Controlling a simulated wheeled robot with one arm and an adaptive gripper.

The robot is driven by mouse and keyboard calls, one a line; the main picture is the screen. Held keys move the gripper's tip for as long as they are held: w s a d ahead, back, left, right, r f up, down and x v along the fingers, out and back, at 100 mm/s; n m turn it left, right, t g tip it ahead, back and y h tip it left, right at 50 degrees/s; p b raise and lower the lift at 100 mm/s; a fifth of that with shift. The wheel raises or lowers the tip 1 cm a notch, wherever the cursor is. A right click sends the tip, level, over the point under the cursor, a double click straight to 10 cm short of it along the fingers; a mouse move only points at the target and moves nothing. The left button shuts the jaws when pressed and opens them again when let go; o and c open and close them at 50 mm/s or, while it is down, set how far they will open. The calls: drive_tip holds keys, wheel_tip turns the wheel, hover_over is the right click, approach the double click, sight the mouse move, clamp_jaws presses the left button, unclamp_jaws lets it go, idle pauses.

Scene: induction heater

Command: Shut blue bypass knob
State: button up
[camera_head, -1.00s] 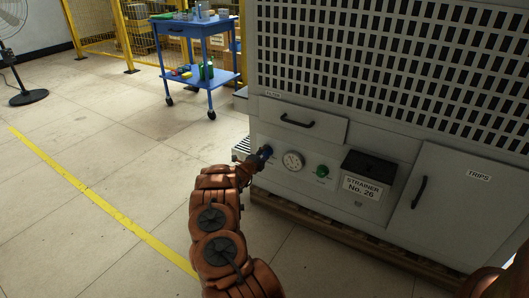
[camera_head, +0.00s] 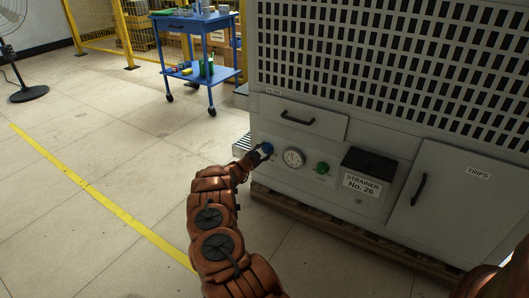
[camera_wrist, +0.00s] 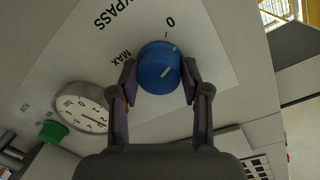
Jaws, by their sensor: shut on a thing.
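The blue bypass knob (camera_wrist: 158,68) sits on a pale panel marked "BYPASS", "MAX" and "0" in the wrist view. Its white pointer line slants toward the side where the "0" is printed. My gripper (camera_wrist: 157,84) has one finger on each side of the knob and is shut on it. In the head view the knob (camera_head: 267,148) shows at the left of the cabinet's lower panel, with my gripper (camera_head: 258,154) at it.
A round gauge (camera_head: 293,158) and a green knob (camera_head: 322,168) are right of the blue knob. A black-topped strainer box (camera_head: 368,165), a drawer handle (camera_head: 298,118) and a door handle (camera_head: 419,191) stick out nearby.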

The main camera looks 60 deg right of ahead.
drive_tip(key=n, duration=0.4)
drive_tip(key=shift+f+g, duration=0.15)
drive_tip(key=shift+g, duration=0.15)
drive_tip(key=shift+n, duration=0.4)
drive_tip(key=o, duration=1.1)
drive_tip(key=shift+a, duration=0.1)
drive_tip(key=a, duration=1.2)
drive_tip(key=shift+w+r, duration=0.25)
drive_tip(key=shift+r, duration=0.1)
